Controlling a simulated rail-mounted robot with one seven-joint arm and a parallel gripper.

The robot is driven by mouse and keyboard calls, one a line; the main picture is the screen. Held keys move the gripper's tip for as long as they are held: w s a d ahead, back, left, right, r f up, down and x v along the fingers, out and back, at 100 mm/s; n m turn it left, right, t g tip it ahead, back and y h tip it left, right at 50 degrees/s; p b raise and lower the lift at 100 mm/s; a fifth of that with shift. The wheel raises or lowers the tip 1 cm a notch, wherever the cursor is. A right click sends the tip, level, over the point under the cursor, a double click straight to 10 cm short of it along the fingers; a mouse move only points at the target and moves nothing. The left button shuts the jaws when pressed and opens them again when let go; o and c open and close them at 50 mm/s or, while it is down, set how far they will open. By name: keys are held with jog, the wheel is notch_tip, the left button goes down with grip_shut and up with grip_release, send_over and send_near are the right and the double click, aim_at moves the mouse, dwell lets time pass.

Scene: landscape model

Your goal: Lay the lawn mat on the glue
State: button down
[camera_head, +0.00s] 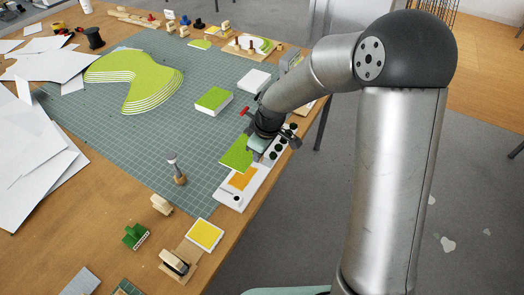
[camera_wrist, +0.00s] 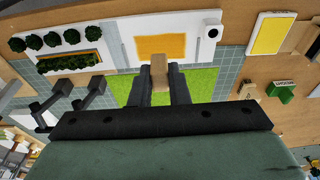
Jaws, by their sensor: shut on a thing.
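The lawn mat (camera_head: 236,154) is a flat bright green piece beside the white board (camera_head: 229,197). The glue (camera_head: 243,179) is an orange-yellow rectangle on that board, and it also shows in the wrist view (camera_wrist: 160,47). My gripper (camera_wrist: 160,78) is shut on a small tan block that appears to be the mat's grip, with the mat (camera_wrist: 205,82) under and around the fingers. The mat's edge lies close to the glue, which is still largely bare. I cannot tell the mat's height above the table. The arm and fingers hide part of the mat.
Dark green trees (camera_wrist: 71,37) stand on the white base beside the glue. A yellow-topped pad (camera_head: 204,235), a wooden-based post (camera_head: 178,172) and a green-topped white block (camera_head: 214,100) are nearby. A stepped green hill model (camera_head: 130,75) stands farther back. The cutting mat's middle is clear.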

jog(key=shift+f, duration=0.1)
jog(key=b, duration=1)
send_over(258, 184)
jog(key=f, duration=1.2)
jog(key=shift+s+d+f, duration=0.15)
jog(key=shift+d+f, duration=0.15)
jog(key=shift+d, duration=0.1)
jog(key=shift+f+b, duration=0.6)
jog(key=shift+b, duration=0.05)
dwell(2.1)
jog(key=c, duration=1.3)
grip_release()
jog(key=p+v, duration=0.5)
jog(key=v, duration=0.2)
